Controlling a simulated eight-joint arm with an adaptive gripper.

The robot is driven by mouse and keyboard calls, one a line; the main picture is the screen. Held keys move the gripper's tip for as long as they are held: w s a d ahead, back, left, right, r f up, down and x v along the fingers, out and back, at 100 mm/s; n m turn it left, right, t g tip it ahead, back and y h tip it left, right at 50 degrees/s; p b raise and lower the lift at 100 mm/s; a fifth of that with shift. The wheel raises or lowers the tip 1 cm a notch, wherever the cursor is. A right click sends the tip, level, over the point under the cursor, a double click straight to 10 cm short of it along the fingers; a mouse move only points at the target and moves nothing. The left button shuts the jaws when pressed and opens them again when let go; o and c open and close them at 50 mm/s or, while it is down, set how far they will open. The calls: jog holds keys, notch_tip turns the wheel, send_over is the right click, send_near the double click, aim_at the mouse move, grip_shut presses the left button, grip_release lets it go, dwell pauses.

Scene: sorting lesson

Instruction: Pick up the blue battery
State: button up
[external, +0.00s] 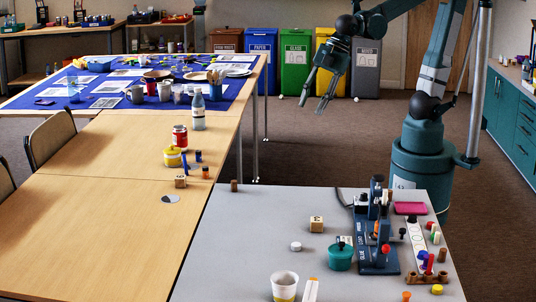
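Small blue upright cylinders stand on the wooden table; one (198,156), beside the yellow tub, may be the blue battery, but it is too small to be sure. A longer blue piece (185,161) is just left of it. Another blue piece (423,257) sits among small coloured parts at the right of the grey table. My gripper (312,106) hangs in the air at upper right, fingers pointing down and spread apart, with nothing seen between them. It is well away from all these blue pieces.
The wooden table (90,225) also holds a red can (180,137), yellow tub (173,157), bottle (198,110) and wooden block (181,181). The grey table (245,240) holds a dark blue stand (377,235), teal pot (340,256) and white cup (285,287). Bins line the back.

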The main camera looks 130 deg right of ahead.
jog(key=w+d+n+g+p, duration=0.1)
jog(key=w+d+n+p, duration=0.15)
jog(key=w+d, duration=0.75)
jog(key=n+g+p, duration=0.3)
jog(key=n+g, duration=0.1)
jog(key=n, duration=0.6)
send_over(199, 151)
notch_tip(199, 151, down, 21)
jog(key=shift+a+m, duration=0.25)
jog(key=shift+d+f, duration=0.2)
jog(key=shift+f, duration=1.05)
